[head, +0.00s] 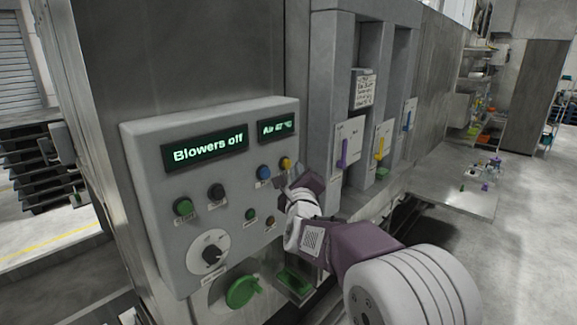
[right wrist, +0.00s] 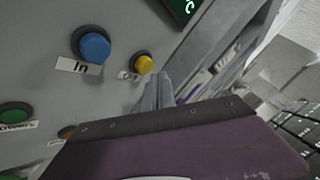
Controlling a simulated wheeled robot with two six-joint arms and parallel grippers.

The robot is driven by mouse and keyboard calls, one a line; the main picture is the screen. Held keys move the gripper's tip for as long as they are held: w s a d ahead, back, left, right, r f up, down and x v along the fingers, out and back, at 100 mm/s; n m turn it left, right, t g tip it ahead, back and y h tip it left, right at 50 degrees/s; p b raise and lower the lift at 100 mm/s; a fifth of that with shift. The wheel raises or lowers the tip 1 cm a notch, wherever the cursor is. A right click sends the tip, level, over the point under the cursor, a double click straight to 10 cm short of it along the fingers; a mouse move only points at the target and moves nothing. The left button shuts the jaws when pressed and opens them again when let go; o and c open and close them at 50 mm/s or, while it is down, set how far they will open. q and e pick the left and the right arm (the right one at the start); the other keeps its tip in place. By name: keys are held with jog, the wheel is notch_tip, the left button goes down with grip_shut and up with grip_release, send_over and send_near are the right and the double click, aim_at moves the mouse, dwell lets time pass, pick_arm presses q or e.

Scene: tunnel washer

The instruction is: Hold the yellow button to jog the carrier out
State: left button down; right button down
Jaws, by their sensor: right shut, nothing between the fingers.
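The yellow button (head: 286,163) is at the upper right of the grey control panel (head: 150,150), right of the blue button (head: 263,172). In the right wrist view the yellow button (right wrist: 144,64) sits just above and left of my fingertips, with the blue button (right wrist: 94,47) labelled "In" to its left. My right gripper (head: 290,178) is shut and empty, with its tips close below the yellow button. The fingers (right wrist: 157,88) show in the right wrist view beside the button; I cannot tell whether they touch it. The yellow button's label is partly hidden. My left gripper is not in view.
The panel displays (head: 207,149) read "Blowers off" and an air temperature. Other knobs and a green button (head: 182,207) sit left and below.

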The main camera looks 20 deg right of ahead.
jog(key=shift+w, duration=0.1)
dwell(0.7)
jog(key=shift+w+a+b, duration=0.2)
jog(key=shift+w+b, duration=0.1)
jog(key=shift+w+a, duration=0.15)
jog(key=shift+w, duration=0.3)
dwell(0.7)
dwell(5.2)
jog(key=shift+s+d+b, duration=0.3)
jog(key=shift+s+b, duration=0.55)
jog(key=shift+b, duration=0.1)
